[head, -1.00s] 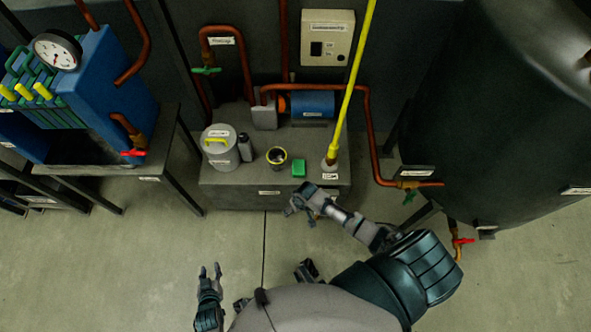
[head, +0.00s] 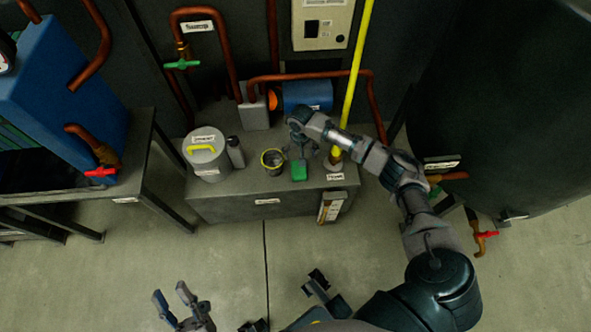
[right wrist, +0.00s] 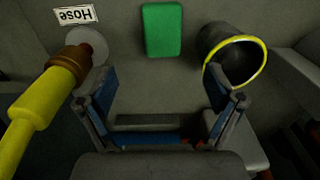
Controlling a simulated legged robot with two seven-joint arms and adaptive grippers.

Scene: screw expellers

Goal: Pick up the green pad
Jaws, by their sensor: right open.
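The green pad (head: 299,171) lies flat on top of the grey block (head: 230,207), between a dark cup with a yellow rim (head: 273,161) and the yellow hose (head: 356,85). My right gripper (head: 303,147) is above and just behind the pad, open and empty. In the right wrist view the pad (right wrist: 162,29) shows whole at the top, beyond and between the open fingers (right wrist: 160,103), not touching them. My left gripper (head: 171,293) is open and empty, low over the floor at the bottom left.
A grey canister with a yellow handle (head: 205,155) and a dark bottle (head: 235,152) stand left of the cup. A blue motor (head: 307,95) and copper pipes are behind. A large dark tank (head: 490,100) stands at the right. The hose base and cup closely flank the pad.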

